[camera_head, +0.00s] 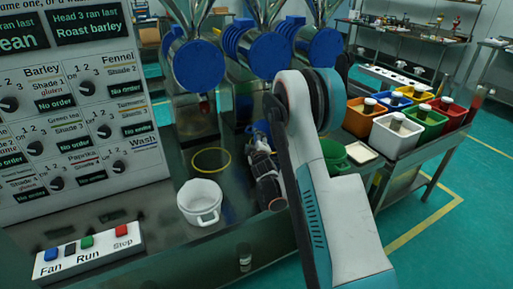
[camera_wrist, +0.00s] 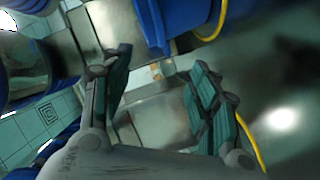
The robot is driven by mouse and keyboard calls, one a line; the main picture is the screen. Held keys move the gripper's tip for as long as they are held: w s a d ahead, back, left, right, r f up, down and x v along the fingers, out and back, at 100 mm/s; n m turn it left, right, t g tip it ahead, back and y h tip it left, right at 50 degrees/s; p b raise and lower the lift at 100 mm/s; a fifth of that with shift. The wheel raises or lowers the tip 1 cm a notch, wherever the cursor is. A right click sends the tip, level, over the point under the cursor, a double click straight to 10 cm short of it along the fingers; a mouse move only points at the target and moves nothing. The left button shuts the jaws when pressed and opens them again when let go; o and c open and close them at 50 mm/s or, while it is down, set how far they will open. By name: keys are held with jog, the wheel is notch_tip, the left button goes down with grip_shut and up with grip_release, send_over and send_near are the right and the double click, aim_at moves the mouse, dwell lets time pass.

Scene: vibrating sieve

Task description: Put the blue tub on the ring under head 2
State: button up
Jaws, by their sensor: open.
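A blue shape (camera_head: 262,127), which may be the blue tub, shows just beyond my gripper in the head view and is partly covered. In the wrist view a large blue body (camera_wrist: 183,22) lies at the top, beyond the fingertips, with a yellow curved line beside it. My gripper (camera_wrist: 158,82) is open, with nothing seen between its fingers. In the head view my gripper (camera_head: 259,148) is over the dark bench. A yellow ring (camera_head: 211,148) lies bare on the bench to its left. I cannot tell which ring is under head 2; the middle blue-capped drum (camera_head: 271,56) is above.
A white pot (camera_head: 199,205) stands left of my gripper, near the bench front. A green tub (camera_head: 334,153) is right of my arm. Coloured bins (camera_head: 397,132) fill the right side table. A button box (camera_head: 88,250) is at front left.

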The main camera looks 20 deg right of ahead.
jog(key=s+a+r+m+g+y, duration=0.1)
jog(key=s+a+r+m, duration=0.15)
jog(key=s+r, duration=0.35)
jog(key=s+a+r+m+g, duration=0.1)
jog(key=s+a+r+g, duration=0.15)
jog(key=s+r, duration=0.3)
jog(key=s+a+r+m+g+y, duration=0.1)
jog(key=s+a+r+m, duration=0.1)
jog(key=s+a+r, duration=0.35)
jog(key=s+a+m+g+y, duration=0.1)
jog(key=s+a+g, duration=0.1)
jog(key=s, duration=1.2)
jog(key=s+a+m+g+y, duration=0.1)
jog(key=s+a, duration=0.4)
jog(key=s, duration=1)
jog(key=shift+a+f+m+g+y, duration=0.15)
jog(key=shift+a+m+g+y, duration=0.15)
jog(key=shift+m+g, duration=0.25)
